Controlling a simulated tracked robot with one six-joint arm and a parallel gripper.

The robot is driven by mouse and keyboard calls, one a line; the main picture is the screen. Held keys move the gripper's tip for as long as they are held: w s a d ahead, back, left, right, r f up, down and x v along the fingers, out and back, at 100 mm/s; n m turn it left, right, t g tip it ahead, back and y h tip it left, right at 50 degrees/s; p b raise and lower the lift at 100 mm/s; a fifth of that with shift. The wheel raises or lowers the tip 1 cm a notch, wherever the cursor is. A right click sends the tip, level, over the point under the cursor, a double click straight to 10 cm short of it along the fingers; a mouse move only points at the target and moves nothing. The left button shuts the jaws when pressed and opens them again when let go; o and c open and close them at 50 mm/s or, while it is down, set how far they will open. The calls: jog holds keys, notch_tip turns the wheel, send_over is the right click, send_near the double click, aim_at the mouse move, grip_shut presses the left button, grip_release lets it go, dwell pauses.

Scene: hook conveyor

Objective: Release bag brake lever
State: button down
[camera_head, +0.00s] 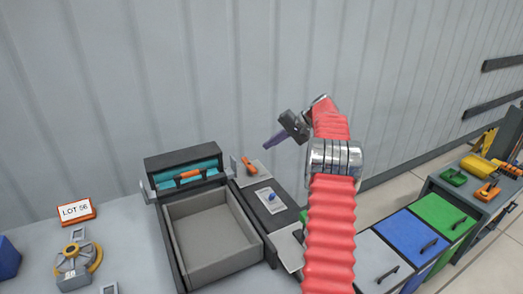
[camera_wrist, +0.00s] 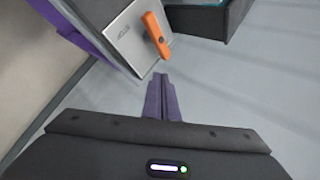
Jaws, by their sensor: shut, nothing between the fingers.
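An orange lever (camera_head: 249,165) sits on a light metal plate (camera_head: 261,173) to the right of an open grey bin. I take it for the bag brake lever. In the wrist view the orange lever (camera_wrist: 157,35) stands slanted on the silver plate (camera_wrist: 125,42), which carries a small label too blurred to read. My gripper (camera_head: 267,146) has purple fingers and is above and to the right of the lever, apart from it. In the wrist view the fingers of my gripper (camera_wrist: 160,77) are together and empty, pointing just below the lever.
The grey bin (camera_head: 252,232) has a dark frame with a teal insert (camera_head: 210,170) and an orange handle (camera_head: 188,176). A blue part (camera_head: 272,197) lies on a pale plate beside it. Colored lidded boxes stand at right. A ribbed wall is close behind.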

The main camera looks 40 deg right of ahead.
jog(key=v, duration=0.5)
dwell(0.5)
jog(key=s+a+f+g+h, duration=0.2)
jog(key=s+a+f+g, duration=0.1)
jog(key=s+f, duration=0.4)
jog(key=s+a+r+n+h, duration=0.1)
jog(key=s+a+r+n, duration=0.2)
jog(key=s+a, duration=0.5)
jog(key=s+a+r+n+h, duration=0.1)
jog(key=s+a+r+n, duration=0.3)
jog(key=a, duration=1.7)
jog(key=s+a+r+n+t+h, duration=0.1)
jog(key=s+a+r+n, duration=0.2)
jog(key=s+a, duration=1.1)
jog(key=shift+s+a+r+n+h, duration=0.15)
jog(key=shift+a+r+n+h, duration=0.15)
jog(key=shift+a+r+n, duration=0.15)
